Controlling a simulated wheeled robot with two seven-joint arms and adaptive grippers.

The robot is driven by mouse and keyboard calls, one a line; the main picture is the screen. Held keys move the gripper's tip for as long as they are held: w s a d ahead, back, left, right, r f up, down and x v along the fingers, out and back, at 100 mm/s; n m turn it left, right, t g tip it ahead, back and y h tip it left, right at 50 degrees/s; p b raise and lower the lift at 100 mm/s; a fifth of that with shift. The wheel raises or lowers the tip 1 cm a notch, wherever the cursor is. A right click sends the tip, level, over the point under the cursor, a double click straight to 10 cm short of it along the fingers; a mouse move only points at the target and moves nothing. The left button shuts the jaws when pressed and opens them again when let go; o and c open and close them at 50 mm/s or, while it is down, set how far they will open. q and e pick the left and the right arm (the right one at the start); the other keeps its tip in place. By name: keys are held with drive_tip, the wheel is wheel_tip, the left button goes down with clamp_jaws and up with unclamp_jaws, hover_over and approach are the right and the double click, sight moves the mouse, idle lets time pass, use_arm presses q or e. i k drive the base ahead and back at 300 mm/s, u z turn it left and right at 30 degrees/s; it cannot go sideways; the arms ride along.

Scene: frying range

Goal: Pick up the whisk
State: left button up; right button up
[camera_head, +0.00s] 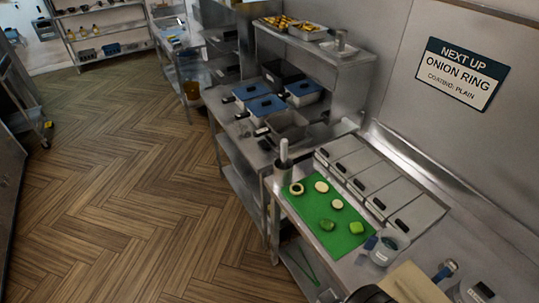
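I cannot make out a whisk for certain. A grey container (284,171) at the left end of the near counter holds an upright utensil with a pale handle (284,150); its lower end is hidden inside, so I cannot tell what it is. A small utensil with a blue part (446,270) lies at the lower right, too small to identify.
A green cutting board (315,224) holds onion slices and green pieces. Behind it are lidded steel bins (378,183). A white tub (389,246) and a tan board (412,285) stand to the right. The wood floor (120,190) is open.

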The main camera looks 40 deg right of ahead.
sight(284, 143)
drive_tip(key=i, duration=2.05)
drive_tip(key=z, duration=3.1)
